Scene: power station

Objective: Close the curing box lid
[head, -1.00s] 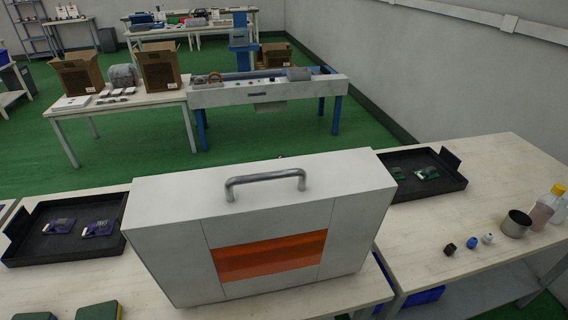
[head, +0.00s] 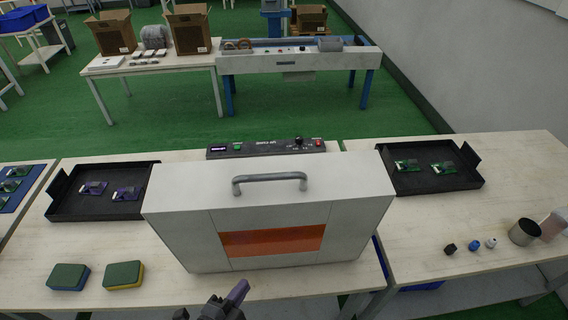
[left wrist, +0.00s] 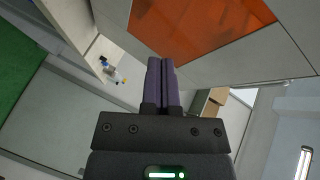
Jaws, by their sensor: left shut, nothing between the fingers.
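The curing box is a white box with an orange window (head: 272,241) in its front and a grey bar handle (head: 270,183) on the lid's top face (head: 330,175). It stands on the near table; I see no clear gap at its front, and cannot tell how the lid sits at the back. My left gripper (head: 238,291) is at the bottom of the head view, in front of the box and apart from the handle. Its purple fingers (left wrist: 161,80) are together and empty in the left wrist view, where the orange window (left wrist: 200,25) shows beyond them. My right gripper is not in view.
A dark control panel (head: 265,149) lies behind the box. Black trays with circuit boards flank it, left (head: 70,210) and right (head: 440,182). Two sponges (head: 124,274) lie front left. A metal cup (head: 523,232) and small bottles stand at right. The table at front left is partly clear.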

